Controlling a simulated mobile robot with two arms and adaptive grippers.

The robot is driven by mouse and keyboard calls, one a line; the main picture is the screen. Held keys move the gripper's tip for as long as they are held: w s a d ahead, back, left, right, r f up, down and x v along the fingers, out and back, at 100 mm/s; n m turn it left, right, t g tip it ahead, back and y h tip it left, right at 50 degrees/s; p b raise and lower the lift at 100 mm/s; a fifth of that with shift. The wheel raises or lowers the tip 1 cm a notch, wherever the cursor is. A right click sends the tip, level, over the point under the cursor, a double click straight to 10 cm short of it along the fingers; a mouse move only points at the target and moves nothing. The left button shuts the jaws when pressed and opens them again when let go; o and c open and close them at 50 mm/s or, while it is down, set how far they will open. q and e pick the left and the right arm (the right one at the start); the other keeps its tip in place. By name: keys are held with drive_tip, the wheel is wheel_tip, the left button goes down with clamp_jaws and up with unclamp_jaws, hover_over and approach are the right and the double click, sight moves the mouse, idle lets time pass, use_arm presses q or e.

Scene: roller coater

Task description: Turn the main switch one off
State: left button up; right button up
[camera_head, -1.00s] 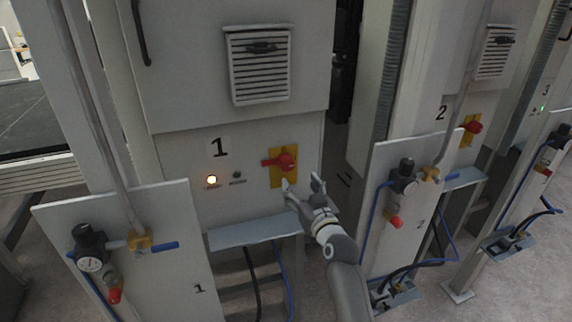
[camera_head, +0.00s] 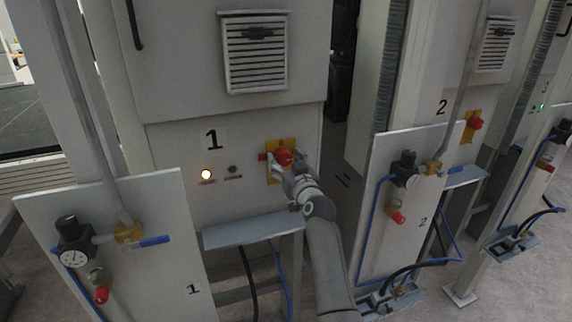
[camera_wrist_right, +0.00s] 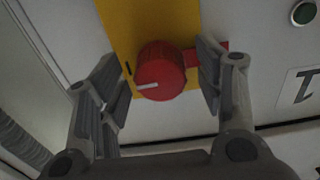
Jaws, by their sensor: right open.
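The main switch one is a red rotary knob (camera_head: 283,157) on a yellow plate (camera_head: 274,176), on the cabinet panel marked 1. In the right wrist view the red knob (camera_wrist_right: 161,72) sits between the two fingers, with a white line on its face and a red bar reaching toward the right finger. My right gripper (camera_head: 287,170) is at the switch and covers part of it. In the right wrist view its fingers (camera_wrist_right: 160,85) stand open on either side of the knob, with a visible gap on the left. My left gripper is not in view.
A lit lamp (camera_head: 206,174) and a dark button (camera_head: 233,170) are left of the switch. A grey ledge (camera_head: 250,232) juts out below. A white board with a pressure gauge (camera_head: 75,256) stands at left. Another red switch (camera_head: 474,123) is on cabinet 2 at right.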

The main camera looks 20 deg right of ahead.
drive_tip(key=c, duration=1)
drive_tip(key=shift+n, duration=0.3)
drive_tip(key=n, duration=0.3)
drive_tip(key=shift+d+n, duration=0.1)
drive_tip(key=shift+n, duration=0.2)
drive_tip(key=n, duration=0.9)
drive_tip(key=shift+d+r+p, duration=0.1)
drive_tip(key=shift+p, duration=0.2)
drive_tip(key=n, duration=0.4)
drive_tip(key=shift+n+p, duration=0.3)
drive_tip(key=shift+p, duration=0.1)
